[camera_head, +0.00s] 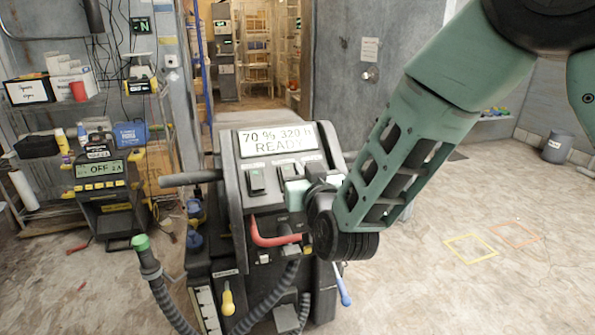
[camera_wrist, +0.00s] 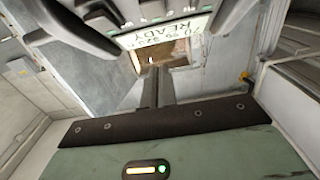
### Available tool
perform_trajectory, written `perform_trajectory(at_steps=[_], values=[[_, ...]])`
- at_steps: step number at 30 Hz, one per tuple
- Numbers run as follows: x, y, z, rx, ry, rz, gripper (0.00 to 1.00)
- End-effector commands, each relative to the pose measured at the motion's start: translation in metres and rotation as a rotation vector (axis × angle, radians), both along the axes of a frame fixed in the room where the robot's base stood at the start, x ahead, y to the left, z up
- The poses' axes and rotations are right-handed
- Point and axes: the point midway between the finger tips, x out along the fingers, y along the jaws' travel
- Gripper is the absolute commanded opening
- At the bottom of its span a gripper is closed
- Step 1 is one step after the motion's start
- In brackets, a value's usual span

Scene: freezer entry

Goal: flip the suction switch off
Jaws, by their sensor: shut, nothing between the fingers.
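A grey machine (camera_head: 228,215) stands in the middle of the head view. Its display (camera_head: 276,140) reads "70 % 320 h READY". My gripper (camera_wrist: 157,80) is shut and empty in the wrist view. The fingertips are not clear there.
A red lever (camera_head: 272,237) sticks out below the panel. A corrugated hose with a green end (camera_head: 141,243) stands at the front left. Shelves and a charger (camera_head: 103,195) reading "OFF" are at the left. The floor at right is mostly clear.

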Motion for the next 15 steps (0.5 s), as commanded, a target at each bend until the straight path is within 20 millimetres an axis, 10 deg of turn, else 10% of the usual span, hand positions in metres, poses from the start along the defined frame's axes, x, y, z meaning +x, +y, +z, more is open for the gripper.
perform_trajectory(at_steps=[15], values=[[-0.049, -0.014, 0.012, 0.000, 0.000, 0.000, 0.00]])
